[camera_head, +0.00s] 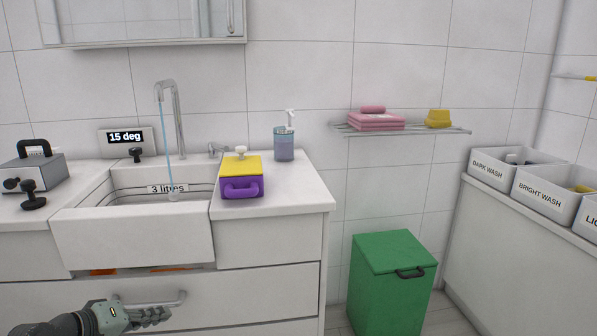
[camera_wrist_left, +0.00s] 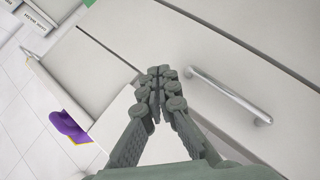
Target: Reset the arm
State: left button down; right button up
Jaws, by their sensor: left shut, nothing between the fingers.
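My left gripper (camera_head: 150,318) comes in at the lower left of the head view, in front of the drawer fronts below the sink. In the left wrist view its fingers (camera_wrist_left: 160,75) are together, with nothing between them. A drawer's bar handle (camera_wrist_left: 230,95) is beside the fingertips in the wrist view, apart from them as far as I can tell. That handle (camera_head: 160,303) also shows just above the gripper in the head view. My right gripper is not in view.
Water runs from a tap (camera_head: 178,115) into the white sink (camera_head: 130,240). A purple box with a yellow lid (camera_head: 241,187) and a soap dispenser (camera_head: 284,145) stand on the counter. A green bin (camera_head: 388,290) stands right of the cabinet. Labelled laundry boxes (camera_head: 547,192) are far right.

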pick_arm(q)
jog(key=s+d+f+m+g+y, duration=0.1)
jog(key=s+f+m+g+y, duration=0.1)
jog(key=s+f, duration=0.55)
jog(key=s+d+f+m+g+y, duration=0.15)
jog(key=s+f, duration=0.25)
jog(key=f, duration=0.7)
jog(key=s+f+m+g+y, duration=0.3)
jog(key=s+f, duration=0.8)
jog(key=s, duration=0.5)
jog(key=shift+s+d+f+m+g, duration=0.15)
jog(key=shift+s+f+m+g, duration=0.15)
jog(key=shift+m, duration=0.35)
jog(key=shift+w+r, duration=0.1)
jog(key=shift+r, duration=0.05)
